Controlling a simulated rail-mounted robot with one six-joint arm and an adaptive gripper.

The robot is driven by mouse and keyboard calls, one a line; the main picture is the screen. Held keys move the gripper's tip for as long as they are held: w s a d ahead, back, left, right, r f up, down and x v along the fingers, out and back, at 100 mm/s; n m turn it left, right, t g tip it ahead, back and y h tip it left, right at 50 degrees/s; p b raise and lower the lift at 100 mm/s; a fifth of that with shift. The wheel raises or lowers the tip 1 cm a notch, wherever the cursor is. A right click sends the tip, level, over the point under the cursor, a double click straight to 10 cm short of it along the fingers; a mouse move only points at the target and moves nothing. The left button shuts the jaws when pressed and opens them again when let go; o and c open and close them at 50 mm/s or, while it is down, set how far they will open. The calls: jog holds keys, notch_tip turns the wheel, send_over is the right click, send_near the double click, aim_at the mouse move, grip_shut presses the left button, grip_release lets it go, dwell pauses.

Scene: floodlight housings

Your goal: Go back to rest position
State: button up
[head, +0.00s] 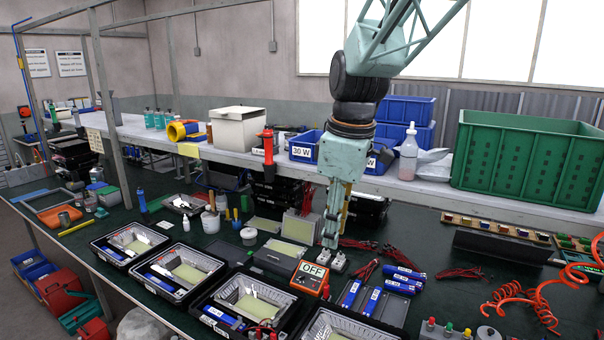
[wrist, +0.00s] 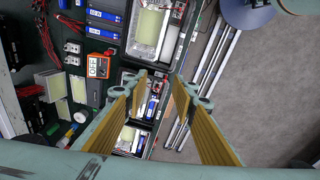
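My gripper (head: 332,240) hangs pointing down over the dark green workbench (head: 225,240), near two small grey sockets. In the wrist view my gripper (wrist: 160,84) shows two fingers with tan pads, spread apart with nothing between them. Black floodlight housings with shiny reflectors stand in a row along the front edge: one at the left (head: 130,243), one beside it (head: 185,271), one nearer the middle (head: 248,303). Housings also show beyond the fingers in the wrist view (wrist: 152,30).
An orange meter reading OFF (head: 310,278) stands close to my gripper. Blue battery packs (head: 405,278), red leads and a coiled orange hose (head: 560,285) lie to the right. A raised shelf behind holds a green crate (head: 530,160), blue bins and a white box (head: 238,127).

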jog(key=s+d+f+m+b, duration=0.1)
jog(key=s+d+m, duration=0.3)
jog(key=s, duration=0.8)
jog(key=s+d+f+m+t+b, duration=0.1)
jog(key=s+d+m+b, duration=0.3)
jog(key=s, duration=0.8)
jog(key=s+d+f+m+t+b, duration=0.1)
jog(key=s+d+m, duration=0.4)
jog(key=s, duration=0.7)
jog(key=shift+d+f+m+h+b, duration=0.35)
jog(key=shift+f+b, duration=0.35)
jog(key=shift+b, duration=0.35)
